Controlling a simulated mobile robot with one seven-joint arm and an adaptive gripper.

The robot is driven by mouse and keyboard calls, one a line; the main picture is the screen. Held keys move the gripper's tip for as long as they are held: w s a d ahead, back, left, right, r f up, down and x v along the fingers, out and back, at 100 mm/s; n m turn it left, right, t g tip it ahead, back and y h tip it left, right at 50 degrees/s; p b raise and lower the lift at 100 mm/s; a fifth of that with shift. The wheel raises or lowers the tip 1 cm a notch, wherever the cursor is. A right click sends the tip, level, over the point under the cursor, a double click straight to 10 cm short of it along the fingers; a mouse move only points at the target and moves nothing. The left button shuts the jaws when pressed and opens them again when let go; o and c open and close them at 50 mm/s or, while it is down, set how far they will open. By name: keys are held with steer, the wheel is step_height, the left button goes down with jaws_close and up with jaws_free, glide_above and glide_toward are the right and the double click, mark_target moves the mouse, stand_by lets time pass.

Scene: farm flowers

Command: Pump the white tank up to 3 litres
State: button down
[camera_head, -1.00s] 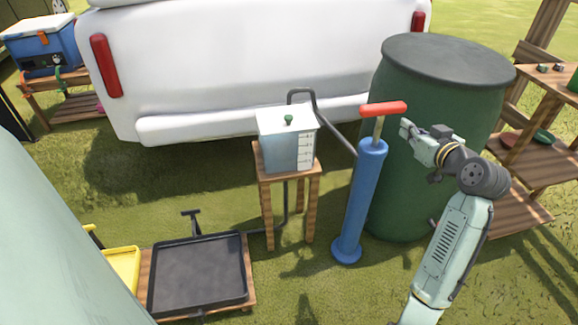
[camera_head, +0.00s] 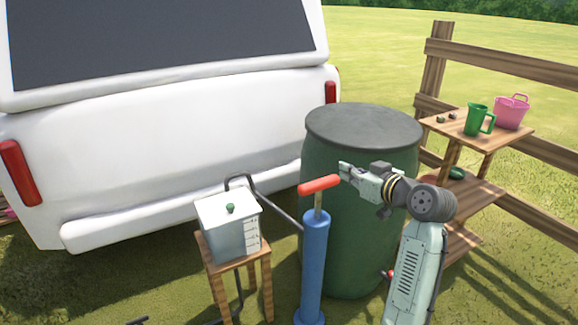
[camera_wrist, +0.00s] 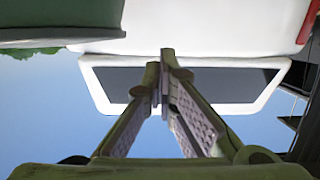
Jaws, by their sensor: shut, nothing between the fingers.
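The white tank (camera_head: 222,236) stands on a small wooden stand (camera_head: 258,268) left of the pump. It has a green knob on its lid and a printed scale on its right side; I cannot read the level. The blue pump (camera_head: 314,265) stands upright, with its red handle (camera_head: 319,184) a short way above the cylinder on a thin rod. My gripper (camera_head: 343,169) is just right of the handle's right end and slightly higher in the picture; I cannot tell whether they touch. In the wrist view its fingers (camera_wrist: 161,85) meet, with nothing between them.
A dark hose (camera_head: 265,200) runs from the tank toward the pump. A green barrel (camera_head: 345,240) stands close behind the pump and gripper. A white vehicle (camera_head: 180,120) fills the back left.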

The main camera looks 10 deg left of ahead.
steer(key=shift+d+r, duration=0.1)
steer(key=shift+r, duration=0.15)
steer(key=p, duration=0.2)
glide_above(319, 185)
steer(key=d, duration=0.2)
step_height(319, 185, down, 2)
steer(key=f, duration=0.2)
steer(key=w+f+p, duration=0.1)
steer(key=f, duration=0.1)
steer(key=shift+w+a+f, duration=0.1)
steer(key=shift+a+f, duration=0.05)
steer(key=shift+f, duration=0.1)
